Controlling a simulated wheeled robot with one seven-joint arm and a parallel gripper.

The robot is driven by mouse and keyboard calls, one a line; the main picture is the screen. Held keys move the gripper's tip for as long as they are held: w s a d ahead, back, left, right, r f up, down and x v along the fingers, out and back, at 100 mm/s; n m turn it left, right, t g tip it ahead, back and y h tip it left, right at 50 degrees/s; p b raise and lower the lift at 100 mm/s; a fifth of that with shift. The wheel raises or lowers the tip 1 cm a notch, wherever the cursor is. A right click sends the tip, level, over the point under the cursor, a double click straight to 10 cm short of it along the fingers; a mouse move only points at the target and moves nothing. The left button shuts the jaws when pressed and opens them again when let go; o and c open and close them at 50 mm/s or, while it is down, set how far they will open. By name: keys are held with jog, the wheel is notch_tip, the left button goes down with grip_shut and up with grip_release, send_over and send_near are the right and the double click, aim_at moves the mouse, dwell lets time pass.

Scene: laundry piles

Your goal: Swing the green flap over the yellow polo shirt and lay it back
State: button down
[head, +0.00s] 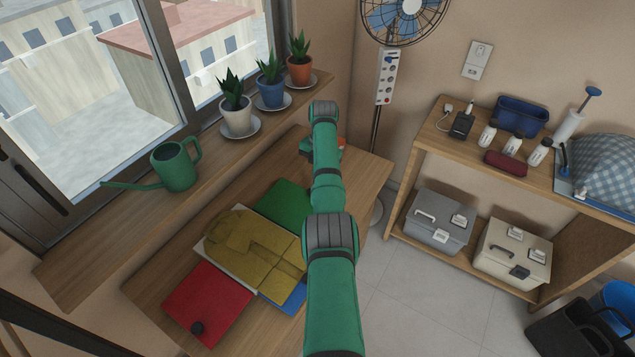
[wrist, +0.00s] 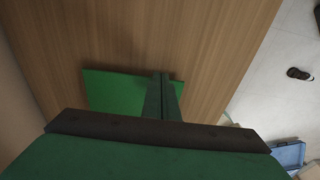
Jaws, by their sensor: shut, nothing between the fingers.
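The yellow polo shirt (head: 250,245) lies on the folding board on the table, covering most of its pale middle panel. The green flap (head: 285,203) lies flat on the table, beyond the shirt, with its right part hidden by my arm in the head view. It also shows in the wrist view (wrist: 108,92), beneath my gripper. The red flap (head: 208,302) lies at the near left and a blue flap (head: 295,297) shows at the near right. My gripper (wrist: 161,77) is shut and empty. Whether its tips touch the green flap I cannot tell. My arm hides them in the head view.
A green watering can (head: 173,165) and several potted plants stand on the windowsill (head: 110,235). A fan (head: 402,20) and a loaded shelf (head: 425,143) stand to the right. Bare wood (wrist: 215,60) surrounds the flap.

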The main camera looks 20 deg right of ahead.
notch_tip(320, 180, up, 10)
jog(key=shift+w+d, duration=0.25)
jog(key=shift+d, duration=0.2)
